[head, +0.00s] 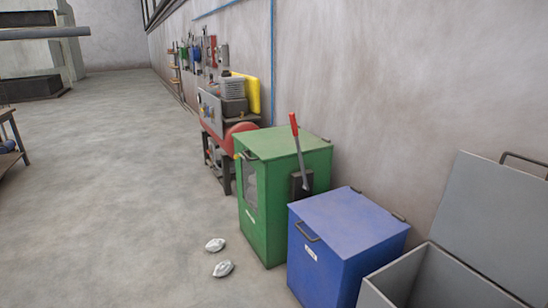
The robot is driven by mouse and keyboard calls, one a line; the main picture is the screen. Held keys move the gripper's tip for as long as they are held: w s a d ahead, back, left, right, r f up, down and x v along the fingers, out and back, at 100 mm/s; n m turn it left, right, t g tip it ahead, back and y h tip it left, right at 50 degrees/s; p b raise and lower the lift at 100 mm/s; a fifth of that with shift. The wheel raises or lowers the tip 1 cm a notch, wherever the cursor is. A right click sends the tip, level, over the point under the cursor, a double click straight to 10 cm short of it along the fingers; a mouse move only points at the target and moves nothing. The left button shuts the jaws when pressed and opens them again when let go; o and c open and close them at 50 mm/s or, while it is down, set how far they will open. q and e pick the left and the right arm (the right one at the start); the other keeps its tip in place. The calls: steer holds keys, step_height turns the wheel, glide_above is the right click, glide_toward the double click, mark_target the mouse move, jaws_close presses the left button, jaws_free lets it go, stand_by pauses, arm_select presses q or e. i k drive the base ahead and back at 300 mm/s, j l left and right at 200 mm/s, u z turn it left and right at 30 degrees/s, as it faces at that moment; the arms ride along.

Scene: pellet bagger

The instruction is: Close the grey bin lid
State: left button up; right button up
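The grey bin (393,280) stands at the lower right of the head view, cut off by the bottom and right edges. Its grey lid (490,212) is raised and leans back near the wall. A dark handle (525,161) sits at the lid's upper edge. The part of the bin's inside that shows looks empty; the rest is out of frame. Neither of my grippers shows in this view.
A blue bin (345,225) with a shut lid stands just left of the grey bin. Beyond it is a green machine (285,145) with a red lever (294,124). Two small pale lumps (223,269) lie on the floor. Open floor (120,200) spreads to the left.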

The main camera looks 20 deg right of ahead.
mark_target(492, 217)
steer(key=i+z, duration=0.2)
steer(key=z, duration=0.2)
steer(key=i+z, duration=0.25)
steer(key=z, duration=0.15)
steer(key=i+z, duration=0.25)
steer(key=z, duration=0.15)
